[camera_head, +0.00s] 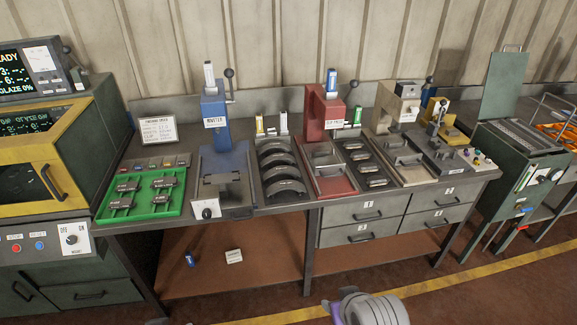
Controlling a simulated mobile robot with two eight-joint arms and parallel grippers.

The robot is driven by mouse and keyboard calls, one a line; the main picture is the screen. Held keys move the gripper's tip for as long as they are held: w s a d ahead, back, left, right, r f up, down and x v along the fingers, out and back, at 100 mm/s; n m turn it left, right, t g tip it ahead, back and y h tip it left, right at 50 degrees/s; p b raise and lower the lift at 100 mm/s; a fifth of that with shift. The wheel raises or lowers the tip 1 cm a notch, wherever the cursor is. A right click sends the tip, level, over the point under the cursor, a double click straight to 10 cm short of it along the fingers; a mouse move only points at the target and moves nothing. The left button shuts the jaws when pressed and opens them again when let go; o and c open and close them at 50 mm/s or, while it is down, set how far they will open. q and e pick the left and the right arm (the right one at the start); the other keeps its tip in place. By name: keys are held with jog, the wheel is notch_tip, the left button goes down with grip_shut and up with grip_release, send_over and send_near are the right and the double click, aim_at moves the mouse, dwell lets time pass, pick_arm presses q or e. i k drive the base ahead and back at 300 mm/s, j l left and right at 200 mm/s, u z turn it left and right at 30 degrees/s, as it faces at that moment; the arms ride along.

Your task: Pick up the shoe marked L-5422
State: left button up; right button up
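Several dark curved brake shoes (281,170) lie one behind another in a dark tray (262,201) between the blue press and the red press. No marking L-5422 can be read on any of them at this size, so I cannot tell which shoe bears it. Neither gripper's fingers show. A grey rounded part of my own arm shows at the bottom edge, right of centre, well in front of the bench and apart from the shoes.
A green tray (104,213) with small labelled parts is at left. The blue press (222,160) and red press (322,125) flank the shoe tray. Grey drawers (350,232) are below right. A lower shelf (270,268) holds a small blue item and a pale block.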

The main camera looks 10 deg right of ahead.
aim_at(273, 172)
jog(key=i+l, duration=0.2)
jog(key=i, duration=0.25)
jog(key=i+l, duration=0.25)
jog(key=i, duration=0.2)
jog(key=i+l, duration=0.2)
jog(key=i, duration=0.2)
jog(key=i+l, duration=0.2)
jog(key=i, duration=0.25)
